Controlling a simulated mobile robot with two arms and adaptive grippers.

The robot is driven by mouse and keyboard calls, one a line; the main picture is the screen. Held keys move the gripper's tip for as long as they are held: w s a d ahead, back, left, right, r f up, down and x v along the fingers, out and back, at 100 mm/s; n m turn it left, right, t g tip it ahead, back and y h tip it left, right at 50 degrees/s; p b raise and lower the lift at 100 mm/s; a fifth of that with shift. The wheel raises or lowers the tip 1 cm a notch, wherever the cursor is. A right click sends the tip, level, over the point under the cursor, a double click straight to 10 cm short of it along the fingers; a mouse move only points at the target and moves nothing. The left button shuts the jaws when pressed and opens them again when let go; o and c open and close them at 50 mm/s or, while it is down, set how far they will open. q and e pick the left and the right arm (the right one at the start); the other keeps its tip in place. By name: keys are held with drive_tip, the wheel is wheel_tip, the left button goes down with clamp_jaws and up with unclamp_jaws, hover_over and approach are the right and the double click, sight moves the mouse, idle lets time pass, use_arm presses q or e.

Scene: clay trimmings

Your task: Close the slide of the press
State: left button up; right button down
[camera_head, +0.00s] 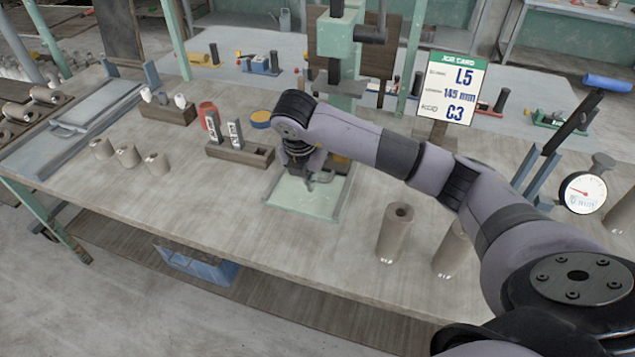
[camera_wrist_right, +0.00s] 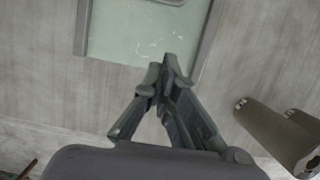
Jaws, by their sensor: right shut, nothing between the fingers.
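The press (camera_head: 342,38) is a pale green machine at the back middle of the workbench. Its slide seems to be the pale green plate (camera_head: 305,204) with grey side rails, lying low in front of the column. In the wrist view the pale green plate (camera_wrist_right: 125,46) shows at the top, with crumbs on it. My right gripper (camera_head: 308,182) points down over the plate, shut and empty; its fingertips in the wrist view (camera_wrist_right: 165,72) overlap the plate's near edge. I cannot tell whether they touch it. My arm hides part of the press. My left gripper is not in view.
Two clay cylinders (camera_head: 394,236) stand right of the plate. A wooden block (camera_head: 240,153) with labelled pieces lies left of it. The job card (camera_head: 450,88) and a dial gauge (camera_head: 582,192) stand to the right. Bare bench lies in front.

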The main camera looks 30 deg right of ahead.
sight(328, 165)
drive_tip(key=p+x, duration=0.1)
drive_tip(key=x, duration=0.6)
drive_tip(key=shift+f+p, duration=0.2)
drive_tip(key=shift+p, duration=0.15)
drive_tip(key=shift+w+d+f+p, duration=0.2)
drive_tip(key=shift+w+d+p, duration=0.2)
drive_tip(key=shift+w+d, duration=0.5)
drive_tip(key=shift+w+d+f, duration=0.3)
drive_tip(key=shift+w+d, duration=0.15)
drive_tip(key=shift+d, duration=0.15)
drive_tip(key=shift+w+d+f, duration=0.1)
drive_tip(key=shift+w+d, duration=0.05)
drive_tip(key=w+d+b, duration=0.2)
drive_tip(key=b, duration=0.1)
drive_tip(key=w+d+b, duration=0.3)
drive_tip(key=shift+d+f, duration=0.15)
drive_tip(key=shift+d, duration=0.15)
drive_tip(key=shift+w+d, duration=0.15)
drive_tip(key=shift+d, duration=0.15)
drive_tip(key=shift+r, duration=0.4)
